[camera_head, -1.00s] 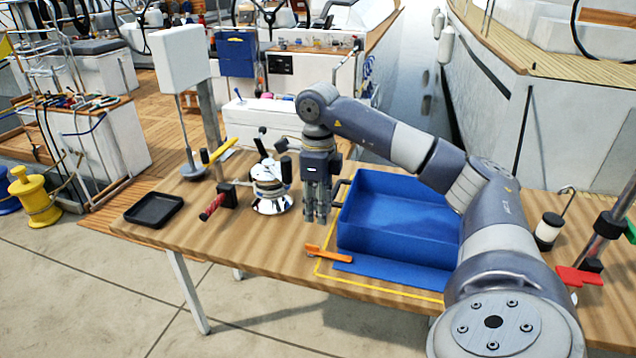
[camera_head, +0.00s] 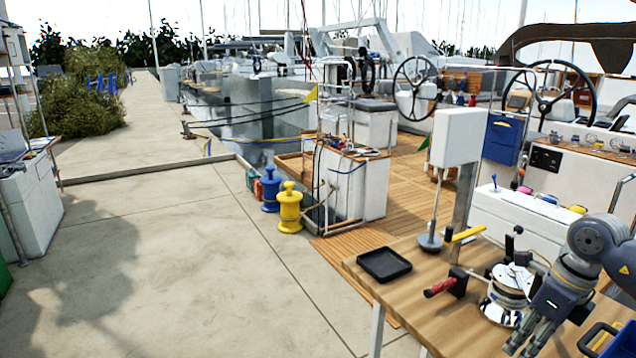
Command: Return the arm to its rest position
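My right arm enters at the right edge, over the wooden workbench (camera_head: 455,300). Its gripper (camera_head: 524,346) points down, beside the chrome winch (camera_head: 505,293) and left of the blue bin (camera_head: 622,345). Its grey fingers run side by side with gaps between them and nothing visible in them, so it looks open. The fingertips are near the bottom edge of the picture. Most of the arm is cut off at the right. My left gripper is not in view.
A black tray (camera_head: 384,264) and a red-handled tool (camera_head: 440,287) lie left of the winch. Yellow (camera_head: 290,210) and blue (camera_head: 270,190) bollards stand on the quay. The concrete at left is clear.

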